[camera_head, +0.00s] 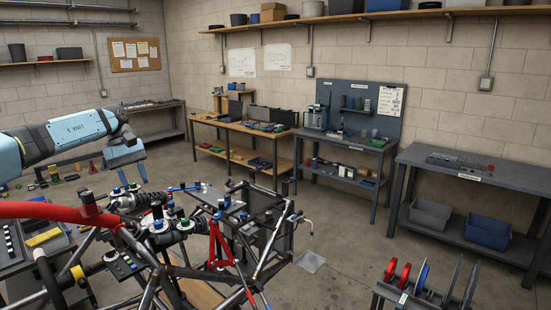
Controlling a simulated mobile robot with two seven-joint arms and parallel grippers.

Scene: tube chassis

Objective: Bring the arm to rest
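My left arm (75,130), light blue and dark grey, reaches in from the left edge, raised above the floor. Its wrist bends down at the end. My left gripper (129,178) hangs below it, with its light blue body above and its two fingers apart. Nothing shows between the fingers. In the picture it lies up and left of the tube chassis (165,262), apart from it. My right arm and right gripper are not in view.
The tube chassis with a red tube (50,210) fills the lower left. Workbenches (232,127), (350,142), (470,165) line the walls. A rack with red and blue discs (420,290) stands at the lower right. Bare floor (345,235) lies between.

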